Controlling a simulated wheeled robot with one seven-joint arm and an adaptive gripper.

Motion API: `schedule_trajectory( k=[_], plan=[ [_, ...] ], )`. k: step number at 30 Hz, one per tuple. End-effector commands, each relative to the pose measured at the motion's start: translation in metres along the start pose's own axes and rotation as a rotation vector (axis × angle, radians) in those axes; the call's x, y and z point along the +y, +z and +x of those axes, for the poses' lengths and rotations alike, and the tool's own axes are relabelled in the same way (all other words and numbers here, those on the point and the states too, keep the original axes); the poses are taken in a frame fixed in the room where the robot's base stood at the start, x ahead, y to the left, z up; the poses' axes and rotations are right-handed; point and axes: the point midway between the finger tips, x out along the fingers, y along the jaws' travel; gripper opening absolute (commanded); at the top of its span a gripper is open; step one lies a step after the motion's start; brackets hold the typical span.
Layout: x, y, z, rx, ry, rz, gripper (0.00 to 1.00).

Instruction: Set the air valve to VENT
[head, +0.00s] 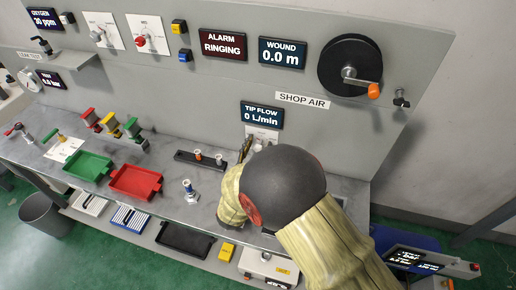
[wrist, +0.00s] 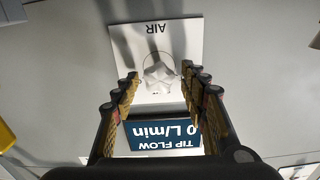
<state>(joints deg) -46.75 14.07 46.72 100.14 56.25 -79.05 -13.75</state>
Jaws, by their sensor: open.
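The air valve is a white knob (wrist: 158,79) on a white plate (wrist: 180,42) marked AIR, upside down in the wrist view. My gripper (wrist: 165,88) is open, with one finger on each side of the knob in that view. I cannot tell whether the fingers touch it. In the head view the valve plate (head: 262,132) shows under the TIP FLOW display (head: 262,115), and my arm hides much of it. The display reads 0 L/min. The VENT mark and the knob's setting are not legible.
A crank reel (head: 345,62) and a small tap (head: 401,98) are on the panel to the right. A dark rack with small knobs (head: 206,157) stands on the bench left of my gripper. Red (head: 136,182) and green (head: 88,166) trays sit further left.

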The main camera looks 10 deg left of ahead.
Motion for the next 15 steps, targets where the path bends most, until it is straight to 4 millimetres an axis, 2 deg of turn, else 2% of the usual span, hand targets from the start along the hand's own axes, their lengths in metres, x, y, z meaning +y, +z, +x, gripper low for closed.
schedule_trajectory(
  k=[9,15],
  plan=[
    [-0.003,-0.060,0.000,0.004,-0.001,0.005,0.44],
    [-0.004,-0.084,0.000,0.002,-0.001,0.003,0.44]
  ],
)
